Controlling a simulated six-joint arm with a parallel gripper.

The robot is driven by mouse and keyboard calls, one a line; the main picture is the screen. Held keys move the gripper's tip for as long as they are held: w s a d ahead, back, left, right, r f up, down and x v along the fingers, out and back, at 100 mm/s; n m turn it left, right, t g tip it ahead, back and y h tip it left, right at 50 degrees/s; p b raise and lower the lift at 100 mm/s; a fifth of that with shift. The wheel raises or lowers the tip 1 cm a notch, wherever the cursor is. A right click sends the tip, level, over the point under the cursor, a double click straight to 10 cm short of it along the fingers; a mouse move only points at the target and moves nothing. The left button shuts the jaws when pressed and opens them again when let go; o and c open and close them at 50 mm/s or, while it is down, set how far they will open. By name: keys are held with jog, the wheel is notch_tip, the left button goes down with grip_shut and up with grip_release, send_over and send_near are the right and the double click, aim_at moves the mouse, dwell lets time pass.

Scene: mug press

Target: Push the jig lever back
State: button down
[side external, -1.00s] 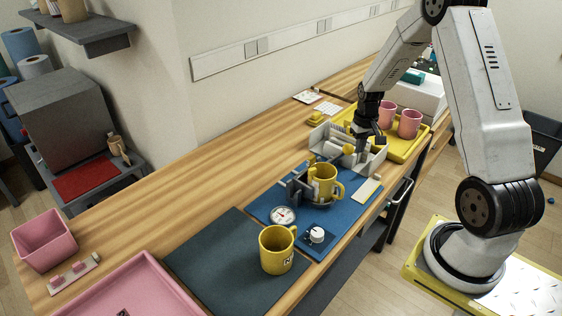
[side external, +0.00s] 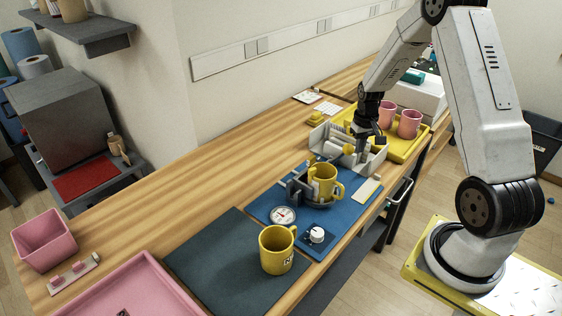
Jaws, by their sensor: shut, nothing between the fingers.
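The grey jig (side external: 297,188) stands on the blue mat (side external: 262,207), and a yellow mug (side external: 325,186) sits upright in it. A yellow knob (side external: 349,149), perhaps the end of the jig lever, shows behind the mug, close to my gripper. My gripper (side external: 362,152) points down beyond the jig, by the grey tray of parts. It is shut and empty. The lever's shaft is hard to make out, and I cannot tell whether my fingertips touch it.
A grey tray (side external: 376,165) stands behind the jig. A yellow tray (side external: 425,141) with pink mugs (side external: 409,124) is farther back. A gauge (side external: 284,215) and a white knob (side external: 317,235) are in front. Another yellow mug (side external: 277,250) stands on a dark mat (side external: 205,258).

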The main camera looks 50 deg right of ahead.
aim_at(349, 145)
jog(key=shift+f, duration=0.55)
jog(key=shift+f, duration=0.7)
jog(key=shift+f, duration=0.15)
jog(key=shift+w, duration=0.2)
dwell(0.3)
jog(key=shift+w+a, duration=0.1)
jog(key=shift+w, duration=1.65)
jog(key=w, duration=0.7)
dwell(0.7)
jog(key=shift+w, duration=0.1)
dwell(0.4)
